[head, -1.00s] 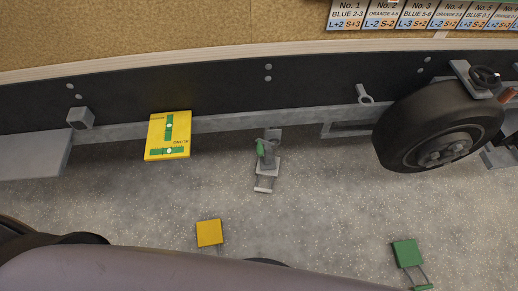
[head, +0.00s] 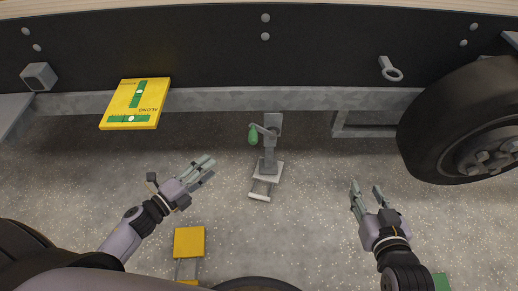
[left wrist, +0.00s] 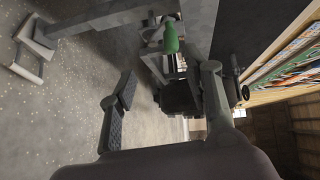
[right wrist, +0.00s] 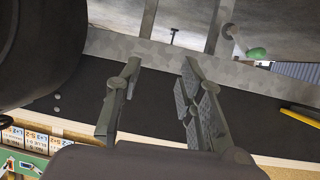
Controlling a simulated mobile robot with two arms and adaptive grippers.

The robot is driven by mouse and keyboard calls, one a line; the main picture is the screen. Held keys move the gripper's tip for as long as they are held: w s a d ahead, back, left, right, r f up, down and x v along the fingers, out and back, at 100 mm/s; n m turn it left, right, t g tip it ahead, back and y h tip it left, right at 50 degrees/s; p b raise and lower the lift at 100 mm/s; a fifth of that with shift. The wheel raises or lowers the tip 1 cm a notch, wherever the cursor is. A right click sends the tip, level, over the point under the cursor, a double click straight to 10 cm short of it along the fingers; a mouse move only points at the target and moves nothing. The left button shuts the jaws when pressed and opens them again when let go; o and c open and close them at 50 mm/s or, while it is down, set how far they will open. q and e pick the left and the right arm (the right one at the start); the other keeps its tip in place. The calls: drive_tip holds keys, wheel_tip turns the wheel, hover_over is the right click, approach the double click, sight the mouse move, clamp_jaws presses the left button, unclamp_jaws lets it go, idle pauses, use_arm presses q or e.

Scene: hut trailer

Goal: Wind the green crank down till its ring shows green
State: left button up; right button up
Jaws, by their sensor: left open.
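The green crank handle (head: 253,134) hangs at the left of a grey jack leg (head: 270,150) under the trailer frame. The handle also shows at the top of the left wrist view (left wrist: 171,38) and at the right of the right wrist view (right wrist: 257,53). I cannot make out the ring or its colour. My left gripper (head: 210,168) is open and empty, left of and nearer than the crank, apart from it. My right gripper (head: 365,186) is open and empty, well to the right of the jack. The leg's foot (head: 260,196) is over the floor; I cannot tell whether it touches.
A yellow spirit-level panel (head: 136,104) is on the frame rail at the left. A tyre (head: 465,125) stands at the right.

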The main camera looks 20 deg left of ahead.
sight(253, 138)
use_arm(q)
drive_tip(key=shift+m+h, duration=0.5)
drive_tip(key=shift+m, duration=0.3)
drive_tip(key=b+x, duration=0.1)
drive_tip(key=x, duration=1)
drive_tip(key=r+b+x, duration=0.1)
drive_tip(key=x, duration=0.5)
drive_tip(key=shift+s+d+r+b, duration=0.1)
drive_tip(key=shift+s+d+b, duration=0.1)
drive_tip(key=shift+d+b, duration=0.15)
drive_tip(key=shift+w+d, duration=0.3)
drive_tip(key=shift+w, duration=0.1)
use_arm(e)
wheel_tip(253, 138, up, 13)
drive_tip(key=w+a+t+y, duration=0.1)
drive_tip(key=t+y, duration=0.1)
drive_tip(key=t, duration=0.5)
drive_tip(key=shift+a, duration=0.3)
use_arm(q)
drive_tip(key=shift+c, duration=0.5)
use_arm(e)
drive_tip(key=shift+w, duration=0.1)
use_arm(q)
clamp_jaws()
